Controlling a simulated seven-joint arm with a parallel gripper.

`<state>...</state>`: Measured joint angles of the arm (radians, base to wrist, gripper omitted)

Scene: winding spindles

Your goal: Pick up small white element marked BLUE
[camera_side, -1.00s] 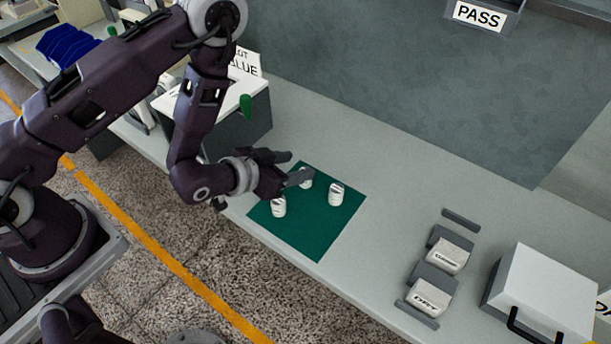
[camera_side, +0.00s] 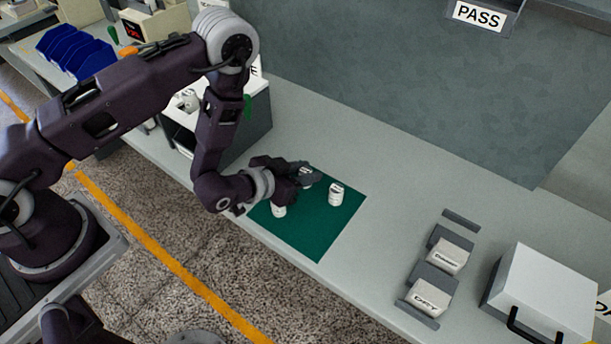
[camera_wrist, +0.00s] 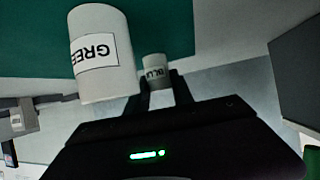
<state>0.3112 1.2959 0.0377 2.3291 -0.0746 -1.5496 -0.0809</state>
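The small white element marked BLUE (camera_wrist: 155,66) is a short cylinder, partly hidden by my fingers. In the side view it is the back-left cylinder (camera_side: 306,168) on the green mat (camera_side: 310,240). My gripper (camera_side: 303,174) is low over the mat, with its fingers at this cylinder. The wrist view shows my two fingertips (camera_wrist: 160,85) apart, one on each side of the BLUE element's lower part. I cannot tell whether they touch it.
The element marked GREEN (camera_wrist: 100,55) stands close to the left of my fingers in the wrist view. In the side view, white cylinders stand at front left (camera_side: 279,211) and right (camera_side: 336,194) on the mat.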

